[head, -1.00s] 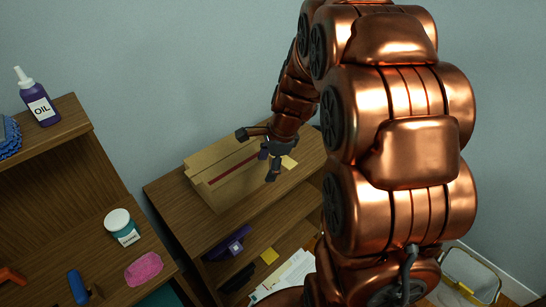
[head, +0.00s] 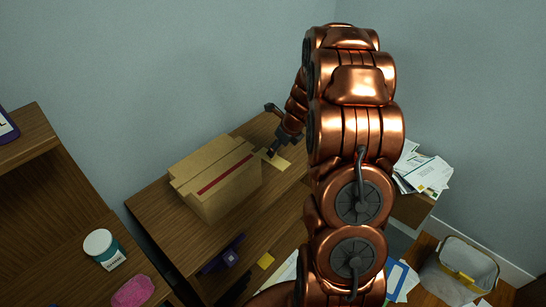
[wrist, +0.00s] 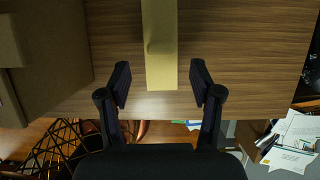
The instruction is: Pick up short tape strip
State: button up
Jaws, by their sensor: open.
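A pale yellow strip (wrist: 161,62), which I take for the short tape strip, lies on the wooden cabinet top (wrist: 240,60). In the wrist view its near end is between my fingertips and its far end runs out of the picture. In the head view the yellow strip (head: 282,164) shows just right of the cardboard box, partly beside my gripper (head: 268,140). My gripper (wrist: 161,75) is open, with one finger on each side of the strip and a gap to both edges. Its height above the strip is hard to tell.
The cardboard box (head: 215,185) with a dark red band (head: 225,174) stands left of the strip; it also shows at the left in the wrist view (wrist: 45,70). Papers (head: 425,170) and a waste bin (head: 462,265) are at the right. The cabinet's front edge is near my fingers.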

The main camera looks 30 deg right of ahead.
jog(key=shift+w+a+f+p, duration=0.25)
jog(key=shift+w+f+p, duration=0.15)
jog(key=shift+w+f, duration=0.4)
jog(key=shift+p+x, duration=0.35)
jog(key=shift+x, duration=1.4)
jog(key=shift+s+d, duration=0.1)
jog(key=shift+d, duration=0.05)
jog(key=c, duration=1.1)
notch_tip(320, 180, up, 10)
jog(key=shift+b, duration=0.8)
